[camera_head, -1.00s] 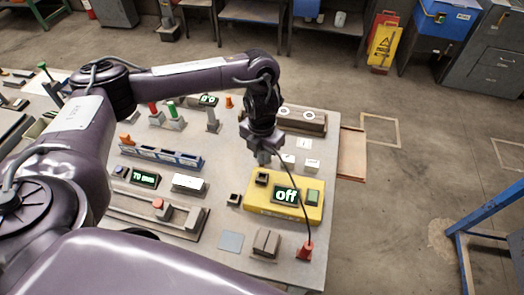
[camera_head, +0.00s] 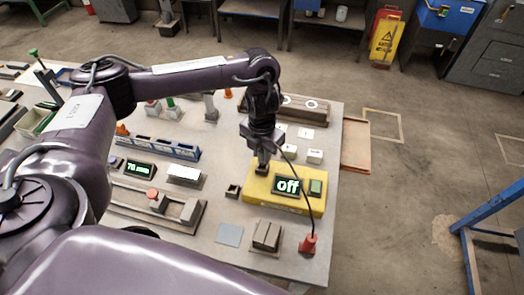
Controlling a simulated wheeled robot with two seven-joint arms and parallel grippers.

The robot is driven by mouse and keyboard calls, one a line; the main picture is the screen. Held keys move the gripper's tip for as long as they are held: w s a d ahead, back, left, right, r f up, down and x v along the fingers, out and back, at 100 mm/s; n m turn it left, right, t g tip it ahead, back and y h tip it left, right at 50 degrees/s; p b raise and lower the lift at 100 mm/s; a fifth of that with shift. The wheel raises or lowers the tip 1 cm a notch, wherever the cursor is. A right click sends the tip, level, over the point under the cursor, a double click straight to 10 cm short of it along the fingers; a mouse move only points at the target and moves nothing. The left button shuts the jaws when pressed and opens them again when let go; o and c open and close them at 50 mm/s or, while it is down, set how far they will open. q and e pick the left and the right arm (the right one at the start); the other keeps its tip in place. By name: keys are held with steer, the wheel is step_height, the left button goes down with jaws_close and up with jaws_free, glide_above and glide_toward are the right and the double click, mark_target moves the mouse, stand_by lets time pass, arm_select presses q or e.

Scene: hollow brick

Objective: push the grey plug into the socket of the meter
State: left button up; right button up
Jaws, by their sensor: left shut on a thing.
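The yellow meter (camera_head: 290,203) lies on the table at the right, and its display (camera_head: 288,186) reads "off". Its dark socket (camera_head: 262,171) stands at the meter's back left corner. My left gripper (camera_head: 263,159) is shut right above the socket, pointing down. It holds the grey plug, which is mostly hidden by the fingers; I cannot tell whether its tip is inside the socket. A dark cable (camera_head: 309,190) runs from the gripper to a red base (camera_head: 308,243) at the table's front right. My right gripper is not in view.
A small dark box (camera_head: 232,191) stands left of the meter. A grey-brown block (camera_head: 267,236) and a flat blue-grey plate (camera_head: 229,235) lie in front. White blocks (camera_head: 315,156) stand behind the meter. A blue rack (camera_head: 158,148) is farther left.

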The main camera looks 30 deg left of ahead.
arm_select(q)
steer(key=shift+f+b, duration=1.1)
steer(key=shift+f, duration=0.45)
steer(key=o, duration=1.1)
steer(key=shift+c, duration=0.2)
step_height(320, 180, up, 6)
steer(key=shift+w+r+p, duration=0.1)
steer(key=shift+r+p, duration=0.15)
steer(key=shift+p, duration=0.45)
steer(key=shift+r, duration=0.7)
